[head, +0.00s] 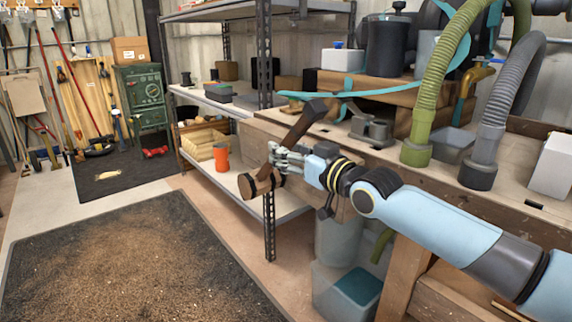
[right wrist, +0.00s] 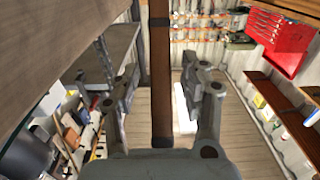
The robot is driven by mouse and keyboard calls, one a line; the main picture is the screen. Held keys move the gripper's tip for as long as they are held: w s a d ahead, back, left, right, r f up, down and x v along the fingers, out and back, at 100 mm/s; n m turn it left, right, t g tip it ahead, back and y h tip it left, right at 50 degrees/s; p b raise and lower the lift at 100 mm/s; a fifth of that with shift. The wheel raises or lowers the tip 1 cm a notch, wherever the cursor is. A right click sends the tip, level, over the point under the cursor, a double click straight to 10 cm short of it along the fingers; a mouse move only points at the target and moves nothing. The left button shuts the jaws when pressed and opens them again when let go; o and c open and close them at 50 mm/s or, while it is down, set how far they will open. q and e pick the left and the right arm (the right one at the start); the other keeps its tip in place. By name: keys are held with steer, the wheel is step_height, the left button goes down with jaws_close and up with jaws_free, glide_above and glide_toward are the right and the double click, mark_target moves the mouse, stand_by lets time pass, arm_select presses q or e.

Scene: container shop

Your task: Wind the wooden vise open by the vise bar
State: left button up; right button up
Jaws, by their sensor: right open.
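The vise bar (head: 300,128) is a brown wooden rod, tilted, with a dark block at its upper end and a brown round piece with dark bands (head: 260,184) near its lower end. It stands in front of the workbench edge. My right gripper (head: 279,160) is at the bar's lower half. In the right wrist view the bar (right wrist: 161,85) runs upright between the two fingers of my right gripper (right wrist: 160,85), with a gap on each side. The fingers are open. The vise's jaws are not clearly seen. My left gripper is not in view.
The workbench (head: 400,165) holds a grey metal piece (head: 371,130), green and grey hoses, and boxes. A metal shelf (head: 225,105) with an orange cup (head: 221,156) stands behind the gripper. Clear bins (head: 345,285) sit under the bench. The floor mat (head: 130,265) at left is free.

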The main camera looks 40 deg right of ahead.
steer(key=shift+w+a, duration=0.1)
steer(key=shift+w, duration=0.2)
steer(key=shift+r, duration=0.1)
jaws_close()
